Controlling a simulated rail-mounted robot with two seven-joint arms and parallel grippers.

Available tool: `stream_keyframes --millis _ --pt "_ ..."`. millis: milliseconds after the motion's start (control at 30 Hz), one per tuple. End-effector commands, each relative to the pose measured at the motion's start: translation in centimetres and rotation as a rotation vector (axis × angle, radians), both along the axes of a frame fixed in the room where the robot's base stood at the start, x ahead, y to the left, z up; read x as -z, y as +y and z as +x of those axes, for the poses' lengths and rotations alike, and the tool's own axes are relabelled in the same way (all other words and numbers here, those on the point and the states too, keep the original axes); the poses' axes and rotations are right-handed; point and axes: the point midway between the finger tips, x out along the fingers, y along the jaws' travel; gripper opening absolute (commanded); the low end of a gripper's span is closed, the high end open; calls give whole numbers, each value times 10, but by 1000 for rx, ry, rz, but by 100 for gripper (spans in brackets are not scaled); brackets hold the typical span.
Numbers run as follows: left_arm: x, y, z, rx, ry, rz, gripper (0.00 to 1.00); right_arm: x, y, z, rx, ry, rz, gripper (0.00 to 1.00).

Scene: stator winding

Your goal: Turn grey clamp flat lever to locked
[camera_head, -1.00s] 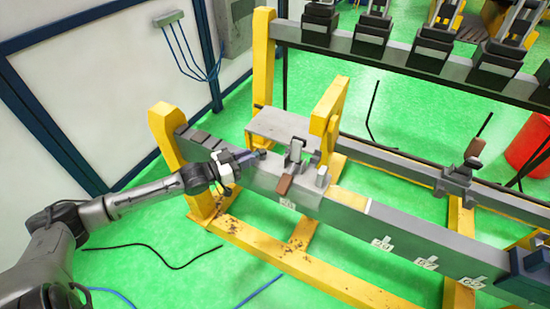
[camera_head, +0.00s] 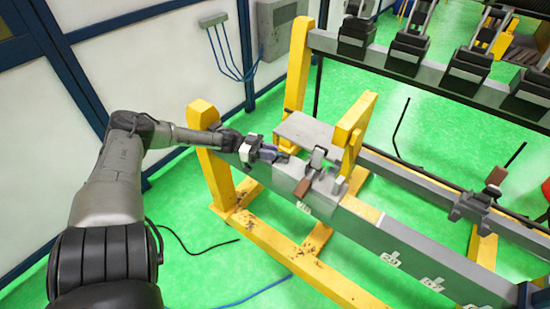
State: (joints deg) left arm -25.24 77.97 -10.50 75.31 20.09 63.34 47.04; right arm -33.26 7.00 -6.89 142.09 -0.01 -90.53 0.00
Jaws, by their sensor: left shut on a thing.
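The grey clamp (camera_head: 318,158) stands on the grey beam (camera_head: 375,236) near its left end, with a brown handle (camera_head: 303,187) tilted down on the near side. My left gripper (camera_head: 277,153) comes in from the left, just left of the clamp and low over the beam. It is shut on a small part there, apparently the grey flat lever. The fingers hide most of that part, and its angle is too small to read. My right gripper is not in view.
Yellow posts (camera_head: 208,150) and a yellow upright plate (camera_head: 353,130) stand around the clamp. A grey plate (camera_head: 305,131) lies behind it. A second clamp with a brown handle (camera_head: 496,177) sits on the right rail.

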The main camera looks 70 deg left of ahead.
Motion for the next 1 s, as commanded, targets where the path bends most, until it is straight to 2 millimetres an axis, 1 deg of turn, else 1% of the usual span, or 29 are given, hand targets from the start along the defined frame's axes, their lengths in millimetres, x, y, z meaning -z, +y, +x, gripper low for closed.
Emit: stream_keyframes --millis 33,200,400,800,833,1000 --pt "5 2 1 17 -2 1 0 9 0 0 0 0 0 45" --pt "4 4 2 66 0 0 0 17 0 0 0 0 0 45" --pt "2 5 3 91 2 0 0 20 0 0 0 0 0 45" --pt "2 5 3 94 4 0 0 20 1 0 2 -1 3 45" --pt "2 5 3 94 4 0 22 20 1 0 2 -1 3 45" --pt "2 5 3 95 2 -1 38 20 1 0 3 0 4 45"
